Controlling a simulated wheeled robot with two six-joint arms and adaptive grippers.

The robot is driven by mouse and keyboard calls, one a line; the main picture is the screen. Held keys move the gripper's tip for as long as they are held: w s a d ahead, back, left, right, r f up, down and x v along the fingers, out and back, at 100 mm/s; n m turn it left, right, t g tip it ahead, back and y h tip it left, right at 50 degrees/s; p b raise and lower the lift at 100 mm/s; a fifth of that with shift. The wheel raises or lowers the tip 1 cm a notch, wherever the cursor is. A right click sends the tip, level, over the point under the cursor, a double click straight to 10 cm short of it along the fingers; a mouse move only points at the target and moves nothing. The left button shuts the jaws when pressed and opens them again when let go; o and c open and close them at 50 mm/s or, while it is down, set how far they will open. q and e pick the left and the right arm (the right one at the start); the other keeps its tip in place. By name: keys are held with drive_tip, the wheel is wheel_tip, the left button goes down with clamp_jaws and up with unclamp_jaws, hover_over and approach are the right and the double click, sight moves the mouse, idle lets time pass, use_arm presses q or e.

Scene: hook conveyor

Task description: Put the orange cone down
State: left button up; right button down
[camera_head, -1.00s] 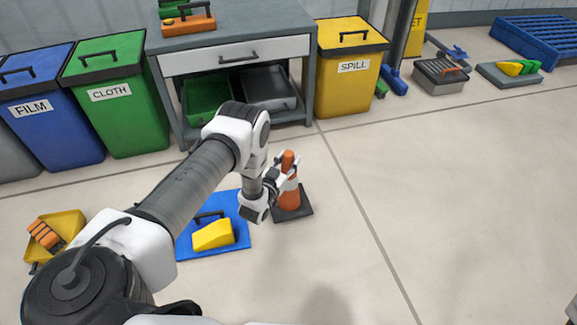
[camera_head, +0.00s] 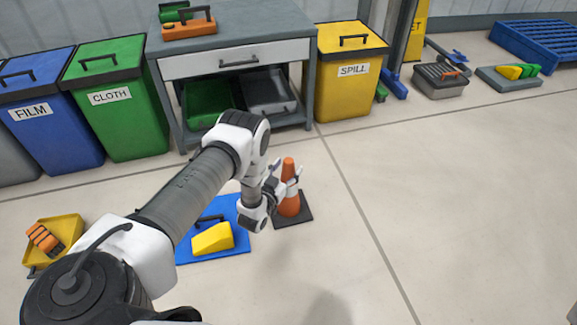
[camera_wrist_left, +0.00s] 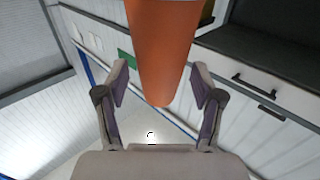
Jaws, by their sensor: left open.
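The orange cone (camera_head: 290,178) with a white band stands upright on its dark square base (camera_head: 303,212) on the floor, just right of the blue mat. My left gripper (camera_head: 287,182) is open at the cone's upper part, with its fingers on either side of it. In the left wrist view the cone's orange body (camera_wrist_left: 163,50) comes down from the top between the two spread fingers (camera_wrist_left: 158,88). Gaps show between the fingers and the cone. My right gripper is in neither view.
A yellow wedge (camera_head: 213,240) lies on the blue mat (camera_head: 240,247) left of the cone. Behind stand a workbench (camera_head: 235,61), a yellow SPILL bin (camera_head: 343,95), a green CLOTH bin (camera_head: 122,129) and a blue FILM bin (camera_head: 52,138). The floor to the right is clear.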

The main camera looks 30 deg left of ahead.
use_arm(q)
drive_tip(key=s+d+p, duration=0.1)
drive_tip(key=s+p, duration=0.3)
drive_tip(key=s, duration=0.7)
drive_tip(key=s+d+f+g+h, duration=0.2)
drive_tip(key=s+d+f+g, duration=0.2)
drive_tip(key=s+d+g, duration=0.65)
drive_tip(key=s+d+r+g, duration=0.1)
drive_tip(key=s+r+g, duration=0.25)
drive_tip(key=s, duration=0.45)
drive_tip(key=s+d+r+g, duration=0.2)
drive_tip(key=s+g, duration=0.2)
drive_tip(key=s, duration=0.3)
wheel_tip(320, 180, up, 40)
drive_tip(key=p, duration=4)
drive_tip(key=shift+a+m, duration=0.25)
drive_tip(key=shift+m, duration=0.15)
